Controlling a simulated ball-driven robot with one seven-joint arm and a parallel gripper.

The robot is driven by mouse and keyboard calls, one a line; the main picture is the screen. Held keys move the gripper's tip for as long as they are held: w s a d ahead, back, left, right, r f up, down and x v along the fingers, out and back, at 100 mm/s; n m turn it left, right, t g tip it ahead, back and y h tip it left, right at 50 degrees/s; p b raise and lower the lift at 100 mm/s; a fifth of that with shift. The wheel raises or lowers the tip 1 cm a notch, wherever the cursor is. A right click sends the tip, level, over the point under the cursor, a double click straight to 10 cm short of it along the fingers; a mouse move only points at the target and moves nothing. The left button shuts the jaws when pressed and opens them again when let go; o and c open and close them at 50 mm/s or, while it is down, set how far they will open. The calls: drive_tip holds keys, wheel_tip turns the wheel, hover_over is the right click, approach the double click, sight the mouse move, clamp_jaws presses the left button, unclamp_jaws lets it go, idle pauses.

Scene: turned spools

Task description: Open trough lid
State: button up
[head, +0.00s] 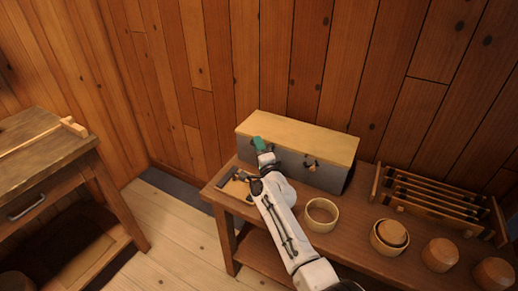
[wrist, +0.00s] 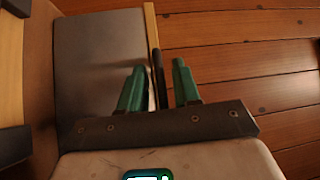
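The trough (head: 228,160) is a long grey box on the workbench against the wall, and its pale wooden lid (head: 310,137) lies flat on top, shut. A dark fitting (head: 312,163) shows on its front. My gripper (head: 259,142) is at the upper left of the trough's front, its green fingertips near the lid's front edge. In the wrist view my gripper (wrist: 158,66) is open, with a thin dark bar (wrist: 158,78) between the fingers and visible gaps beside it. A grey panel (wrist: 100,55) and a pale wooden edge (wrist: 151,22) lie beside it. My arm hides part of the trough's front.
Further right are a bowl (head: 388,238) with a turned piece inside, round wooden pieces (head: 440,254) and a slatted rack (head: 440,200). Small items (head: 235,187) lie left of my arm. Another table (head: 45,150) stands at left.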

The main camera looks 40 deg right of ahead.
drive_tip(key=shift+c, duration=0.2)
clamp_jaws()
idle(0.4)
